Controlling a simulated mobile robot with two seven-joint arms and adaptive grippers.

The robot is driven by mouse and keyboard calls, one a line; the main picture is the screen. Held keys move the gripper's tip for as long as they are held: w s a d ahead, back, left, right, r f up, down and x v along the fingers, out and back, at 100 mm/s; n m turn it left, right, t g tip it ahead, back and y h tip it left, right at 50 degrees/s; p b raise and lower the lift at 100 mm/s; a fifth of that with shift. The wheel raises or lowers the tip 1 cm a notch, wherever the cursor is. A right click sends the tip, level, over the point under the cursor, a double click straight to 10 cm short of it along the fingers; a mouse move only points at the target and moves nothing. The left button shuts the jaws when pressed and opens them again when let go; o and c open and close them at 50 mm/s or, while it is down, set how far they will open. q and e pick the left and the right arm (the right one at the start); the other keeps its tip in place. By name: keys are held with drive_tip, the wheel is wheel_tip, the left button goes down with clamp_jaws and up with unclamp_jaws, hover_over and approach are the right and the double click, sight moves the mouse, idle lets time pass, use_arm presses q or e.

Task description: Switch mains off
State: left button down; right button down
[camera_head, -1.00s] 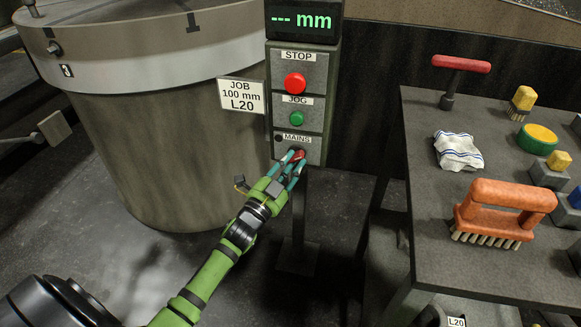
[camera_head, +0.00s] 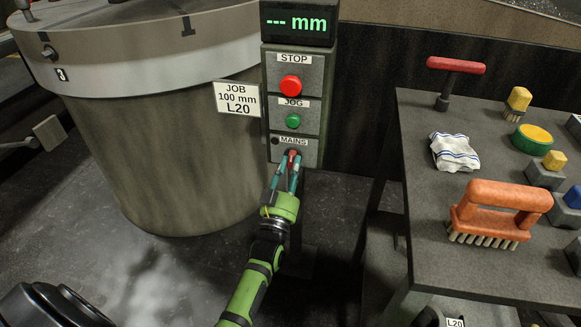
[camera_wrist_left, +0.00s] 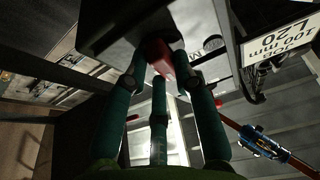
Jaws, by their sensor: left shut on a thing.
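The control box (camera_head: 312,88) stands in the middle of the head view, with a red STOP button (camera_head: 291,86), a green JOG button (camera_head: 293,121) and a MAINS label at the bottom. The red mains switch (camera_head: 292,156) sits under that label, partly hidden by my fingers. My left gripper (camera_head: 286,168) has its teal fingers shut on the switch from below. In the left wrist view the red switch (camera_wrist_left: 158,55) shows between the fingertips. The display on top reads "--- mm". The small lamp by MAINS looks dark. My right gripper is not in view.
A large round metal tub (camera_head: 160,140) stands left of the box, with a JOB 100 mm L20 sign (camera_head: 238,101) between them. On the right, a dark table (camera_head: 430,215) holds an orange brush (camera_head: 497,208), a cloth (camera_head: 455,152) and a red-handled tool (camera_head: 455,66).

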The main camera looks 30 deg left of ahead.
use_arm(q)
drive_tip(key=shift+r+n+y, duration=0.1)
drive_tip(key=shift+n+y, duration=0.3)
drive_tip(key=shift+n, duration=0.5)
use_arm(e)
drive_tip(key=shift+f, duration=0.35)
use_arm(q)
drive_tip(key=c, duration=1)
unclamp_jaws()
drive_tip(key=v, duration=1.2)
drive_tip(key=shift+d, duration=0.2)
